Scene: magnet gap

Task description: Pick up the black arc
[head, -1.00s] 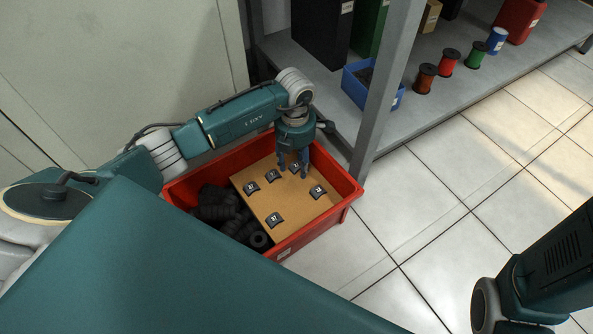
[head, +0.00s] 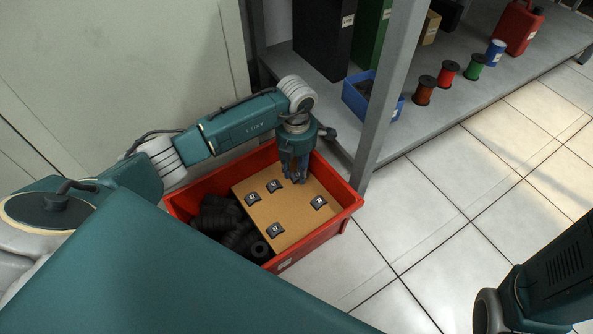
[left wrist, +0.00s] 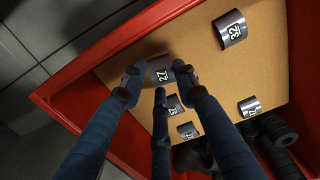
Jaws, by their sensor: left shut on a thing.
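Several small black arcs with white number labels lie on a brown cardboard sheet (head: 290,215) in a red crate (head: 345,213). My left gripper (head: 295,176) points down at the sheet's far part. In the left wrist view its fingers (left wrist: 157,76) are shut on the sides of one black arc (left wrist: 160,65), labelled 22. That arc is mostly hidden by the fingers in the head view; I cannot tell whether it is clear of the sheet. Other arcs show nearby, one labelled 32 (left wrist: 232,28), and one at the right (head: 319,202). My right gripper is out of view.
Black ring-shaped parts (head: 225,222) fill the crate's left side. A grey shelf post (head: 385,100) stands close to the crate's right. The shelf holds a blue bin (head: 357,98), spools and a red can (head: 517,27).

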